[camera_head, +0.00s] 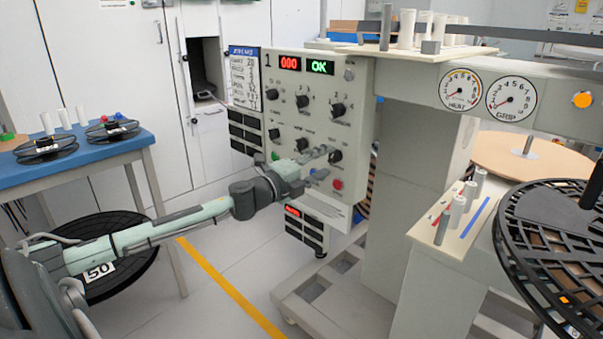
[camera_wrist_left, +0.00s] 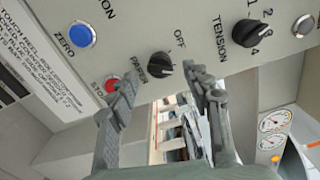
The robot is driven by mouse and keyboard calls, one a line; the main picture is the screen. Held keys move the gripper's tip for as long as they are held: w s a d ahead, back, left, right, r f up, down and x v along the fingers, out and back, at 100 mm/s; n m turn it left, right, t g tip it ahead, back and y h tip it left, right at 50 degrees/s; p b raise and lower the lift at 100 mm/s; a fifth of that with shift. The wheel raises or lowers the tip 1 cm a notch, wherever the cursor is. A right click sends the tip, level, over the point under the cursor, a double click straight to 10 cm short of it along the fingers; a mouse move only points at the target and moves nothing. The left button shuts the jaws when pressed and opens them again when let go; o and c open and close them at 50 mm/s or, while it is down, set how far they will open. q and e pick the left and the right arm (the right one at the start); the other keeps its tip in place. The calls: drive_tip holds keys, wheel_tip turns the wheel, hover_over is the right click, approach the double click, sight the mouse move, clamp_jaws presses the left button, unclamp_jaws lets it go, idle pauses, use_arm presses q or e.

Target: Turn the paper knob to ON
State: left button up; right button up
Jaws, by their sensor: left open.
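The paper knob (camera_wrist_left: 160,69), small and black, shows on the grey control panel in the left wrist view, with the words PAPER and OFF printed around it. In the head view it is the lower right knob (camera_head: 335,156) of the panel (camera_head: 356,125). My left gripper (camera_head: 318,163) is open in front of the panel. In the wrist view its fingertips (camera_wrist_left: 162,88) stand on either side of the knob with nothing between them; I cannot tell whether they touch it. The knob's exact pointer direction is too small to read. My right gripper is not in view.
Close to the knob are a red stop button (camera_wrist_left: 110,85), a blue zero button (camera_wrist_left: 82,35) and the tension knob (camera_wrist_left: 248,32). A blue table (camera_head: 75,150) stands left, a black reel (camera_head: 550,240) right.

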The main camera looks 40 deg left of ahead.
use_arm(q)
drive_tip(key=s, duration=0.9)
drive_tip(key=shift+s+a, duration=0.2)
drive_tip(key=shift+a, duration=0.15)
drive_tip(key=s+a+f+n+g+y, duration=0.1)
drive_tip(key=s+f+n+g+y, duration=0.2)
drive_tip(key=s+f+n, duration=0.55)
drive_tip(key=s+a+f+n+g+y, duration=0.1)
drive_tip(key=f+n+g+y, duration=0.3)
drive_tip(key=f, duration=1)
drive_tip(key=s+d+f+n+g+h, duration=0.4)
drive_tip(key=s+d+f+n+g, duration=0.2)
drive_tip(key=s+d+f, duration=0.9)
drive_tip(key=d+f+g, duration=0.1)
drive_tip(key=d, duration=0.3)
drive_tip(key=shift+s+d+f+n+g, duration=0.2)
drive_tip(key=shift+f+n+g, duration=0.05)
drive_tip(key=shift+n+g, duration=0.15)
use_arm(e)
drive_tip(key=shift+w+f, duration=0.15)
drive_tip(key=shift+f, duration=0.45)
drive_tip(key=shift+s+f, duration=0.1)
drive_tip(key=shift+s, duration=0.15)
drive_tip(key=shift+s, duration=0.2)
